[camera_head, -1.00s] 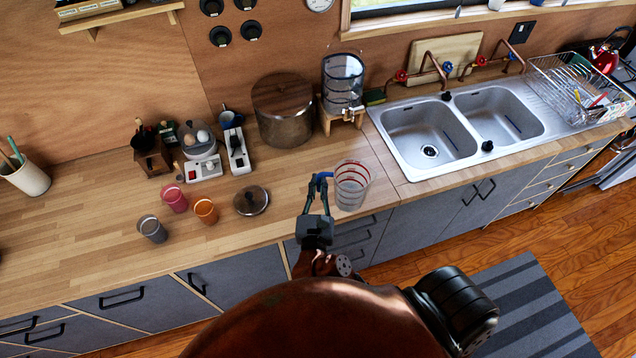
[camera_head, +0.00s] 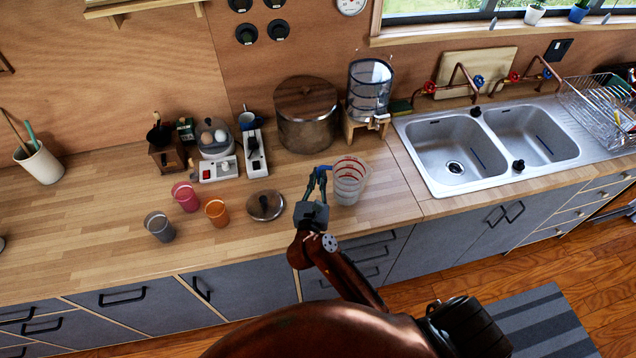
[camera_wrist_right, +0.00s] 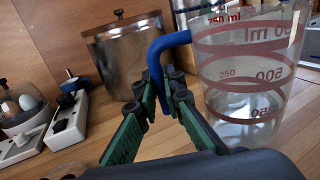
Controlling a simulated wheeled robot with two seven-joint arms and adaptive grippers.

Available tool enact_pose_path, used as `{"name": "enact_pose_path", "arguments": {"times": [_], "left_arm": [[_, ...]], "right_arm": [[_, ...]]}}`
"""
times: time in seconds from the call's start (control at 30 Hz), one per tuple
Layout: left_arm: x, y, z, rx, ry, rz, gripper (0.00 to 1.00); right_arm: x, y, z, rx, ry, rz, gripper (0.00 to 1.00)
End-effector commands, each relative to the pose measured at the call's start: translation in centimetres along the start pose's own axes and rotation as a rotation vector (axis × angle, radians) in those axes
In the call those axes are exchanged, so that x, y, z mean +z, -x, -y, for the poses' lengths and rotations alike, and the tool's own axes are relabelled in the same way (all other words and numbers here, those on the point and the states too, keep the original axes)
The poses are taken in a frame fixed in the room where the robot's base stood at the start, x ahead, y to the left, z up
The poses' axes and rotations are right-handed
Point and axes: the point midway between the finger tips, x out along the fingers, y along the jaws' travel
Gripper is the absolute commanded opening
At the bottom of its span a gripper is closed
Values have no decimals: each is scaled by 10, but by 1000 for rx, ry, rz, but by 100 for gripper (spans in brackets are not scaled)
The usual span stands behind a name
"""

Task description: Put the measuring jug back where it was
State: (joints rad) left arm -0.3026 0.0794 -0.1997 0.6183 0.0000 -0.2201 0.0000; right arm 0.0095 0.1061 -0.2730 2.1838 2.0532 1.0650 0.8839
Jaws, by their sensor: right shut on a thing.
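The measuring jug (camera_head: 347,186) is clear with red markings and a blue handle. It is upright at the front part of the counter, left of the sink. My right gripper (camera_head: 318,182) is at the jug's left side. In the right wrist view the gripper (camera_wrist_right: 165,97) is shut on the blue handle, and the jug (camera_wrist_right: 245,75) stands to its right. I cannot tell whether the jug's base touches the counter. My left gripper is not in view.
A pot lid (camera_head: 266,206) lies left of the jug, with several cups beyond it. A big lidded pot (camera_head: 307,128) and a water dispenser (camera_head: 369,92) stand behind. The double sink (camera_head: 455,160) is to the right. Bare wooden counter (camera_head: 95,225) lies at left.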

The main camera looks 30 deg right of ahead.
Motion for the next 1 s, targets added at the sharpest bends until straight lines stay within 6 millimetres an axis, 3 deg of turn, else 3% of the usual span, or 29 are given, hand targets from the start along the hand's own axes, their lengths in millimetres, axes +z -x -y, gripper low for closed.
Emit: {"name": "enact_pose_path", "arguments": {"times": [0.3,0.73,0.77,1.0], "left_arm": [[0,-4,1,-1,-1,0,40],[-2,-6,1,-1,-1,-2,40],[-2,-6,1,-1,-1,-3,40],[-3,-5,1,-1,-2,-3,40]], "right_arm": [[-34,-6,-4,0,4,1,0],[-40,-5,-4,0,1,1,0],[-41,-5,-4,0,1,-1,10],[-40,-5,-4,0,1,-1,26]]}}
